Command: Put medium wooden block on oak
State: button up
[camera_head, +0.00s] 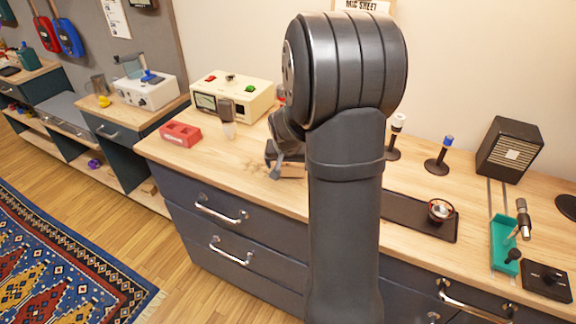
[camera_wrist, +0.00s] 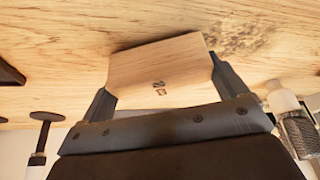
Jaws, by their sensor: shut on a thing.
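The wooden block (camera_wrist: 158,62) is pale, with small dark markings on its face. It sits between the two fingers of my gripper (camera_wrist: 163,80) in the wrist view, and my gripper is shut on it. In the head view my gripper (camera_head: 281,162) is low over the worktop, partly hidden behind my arm, and only a sliver of the block (camera_head: 294,171) shows. The light wooden worktop (camera_head: 240,160) lies under the block. I cannot tell whether the block touches it. No separate oak piece can be made out.
A red block with holes (camera_head: 180,135) and a cream meter box (camera_head: 232,97) stand left of my gripper. To the right are a dark tray (camera_head: 400,212) with a small bowl (camera_head: 440,211), upright stands, a speaker (camera_head: 510,150) and a teal tray (camera_head: 504,240). The worktop's front edge is close.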

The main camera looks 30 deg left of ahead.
jog(key=shift+f, duration=0.4)
jog(key=shift+f, duration=0.15)
jog(key=o, duration=0.7)
jog(key=shift+o, duration=0.2)
jog(key=v, duration=1.2)
